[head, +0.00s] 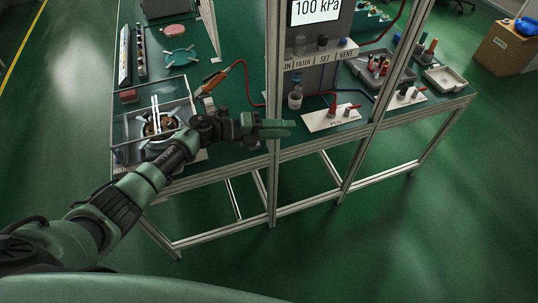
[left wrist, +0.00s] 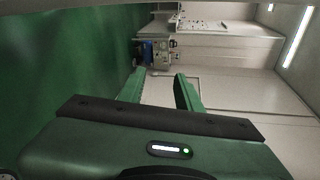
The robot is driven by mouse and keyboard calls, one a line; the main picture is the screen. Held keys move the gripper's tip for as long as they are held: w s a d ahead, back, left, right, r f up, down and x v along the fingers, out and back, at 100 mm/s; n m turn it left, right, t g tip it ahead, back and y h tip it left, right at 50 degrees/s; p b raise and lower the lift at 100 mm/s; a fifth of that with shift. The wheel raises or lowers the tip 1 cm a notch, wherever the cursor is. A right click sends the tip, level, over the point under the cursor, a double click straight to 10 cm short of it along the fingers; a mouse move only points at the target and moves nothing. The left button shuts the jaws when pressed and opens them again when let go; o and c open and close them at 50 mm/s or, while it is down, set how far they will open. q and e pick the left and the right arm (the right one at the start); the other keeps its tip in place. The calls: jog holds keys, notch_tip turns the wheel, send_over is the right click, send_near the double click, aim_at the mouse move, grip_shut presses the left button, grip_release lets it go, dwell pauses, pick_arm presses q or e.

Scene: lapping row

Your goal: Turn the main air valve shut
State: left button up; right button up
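The control panel (head: 318,78) stands on the bench behind a frame post, under a display reading 100 kPa. Its label strip reads "AIN", FILTER, SET and VENT, the first label partly cut off by the post. The main air valve itself is not clearly visible, probably hidden by the post. My left gripper (head: 292,128) is in front of the bench edge, below the panel, fingers pointing right and empty. In the left wrist view its fingers (left wrist: 158,82) are apart. My right gripper is not in view.
Aluminium frame posts (head: 272,100) rise between my left arm and the panel. A white plate with a red knob (head: 333,108), a grey tray (head: 445,79) and a glass-sided box (head: 128,140) are on the bench (head: 235,110). The green floor (head: 400,240) in front is clear.

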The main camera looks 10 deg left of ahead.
pick_arm(q)
jog(key=a+f+n+t+y, duration=0.3)
jog(key=a+f+n+t, duration=0.1)
jog(key=f+n, duration=0.5)
jog(key=shift+s+f+t+b, duration=0.3)
jog(key=shift+f+t+b, duration=0.15)
jog(key=shift+f, duration=0.8)
